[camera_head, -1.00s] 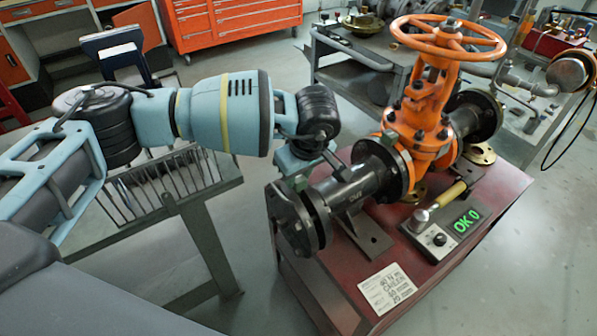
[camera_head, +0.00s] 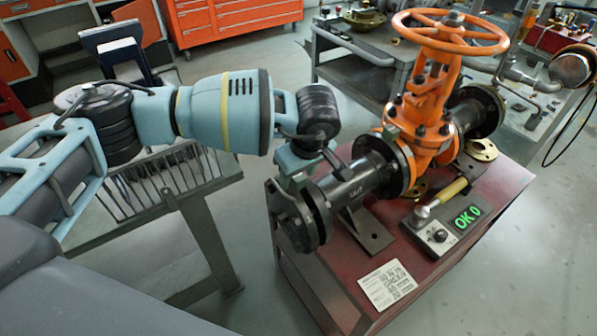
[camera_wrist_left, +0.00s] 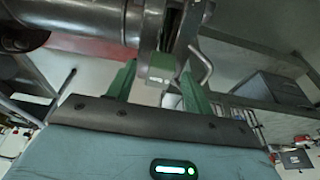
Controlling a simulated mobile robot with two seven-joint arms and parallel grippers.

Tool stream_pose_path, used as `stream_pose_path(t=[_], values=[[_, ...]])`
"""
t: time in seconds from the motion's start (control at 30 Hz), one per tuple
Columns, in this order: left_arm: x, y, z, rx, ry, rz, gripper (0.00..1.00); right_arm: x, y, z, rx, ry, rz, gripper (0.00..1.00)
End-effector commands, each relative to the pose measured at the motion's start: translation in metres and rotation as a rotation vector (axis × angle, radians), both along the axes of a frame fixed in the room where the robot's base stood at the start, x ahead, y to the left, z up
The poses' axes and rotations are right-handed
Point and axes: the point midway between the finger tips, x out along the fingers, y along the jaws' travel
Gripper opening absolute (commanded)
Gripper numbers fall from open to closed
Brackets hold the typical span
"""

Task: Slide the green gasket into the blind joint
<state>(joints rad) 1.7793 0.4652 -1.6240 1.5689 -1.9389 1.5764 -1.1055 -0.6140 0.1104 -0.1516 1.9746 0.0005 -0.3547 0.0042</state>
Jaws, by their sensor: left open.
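The blind joint (camera_head: 297,220) is the pair of dark bolted flanges at the near left end of the pipe, below the orange gate valve (camera_head: 425,100). My left gripper (camera_head: 297,182) is over the top of this joint, pointing down. In the left wrist view its two green fingers (camera_wrist_left: 157,88) stand apart, with a small green tab (camera_wrist_left: 160,68) between them at the flange edge. The tab appears to be part of the green gasket; clear space shows beside it. The rest of the gasket is hidden, so I cannot tell how deep it sits. My right gripper is not in view.
The pipe and valve stand on a dark red bench (camera_head: 345,265). A slotted rack table (camera_head: 165,185) stands left, below my arm.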

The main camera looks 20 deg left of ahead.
Motion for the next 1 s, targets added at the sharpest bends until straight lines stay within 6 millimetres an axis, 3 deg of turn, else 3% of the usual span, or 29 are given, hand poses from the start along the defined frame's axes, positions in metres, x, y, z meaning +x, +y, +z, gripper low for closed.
stream_pose_path(t=[0.13,0.4,0.6,1.0], values=[[0.000,0.000,0.000,0.000,0.000,0.000,0.52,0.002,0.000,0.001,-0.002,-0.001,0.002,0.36],[-0.007,-0.010,0.046,-0.002,-0.004,-0.001,0.52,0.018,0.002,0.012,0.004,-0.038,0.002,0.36],[-0.011,-0.015,0.069,0.000,-0.002,-0.001,0.52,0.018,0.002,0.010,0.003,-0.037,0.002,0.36],[-0.013,-0.017,0.076,0.000,0.000,0.000,0.52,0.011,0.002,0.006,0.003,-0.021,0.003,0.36]])
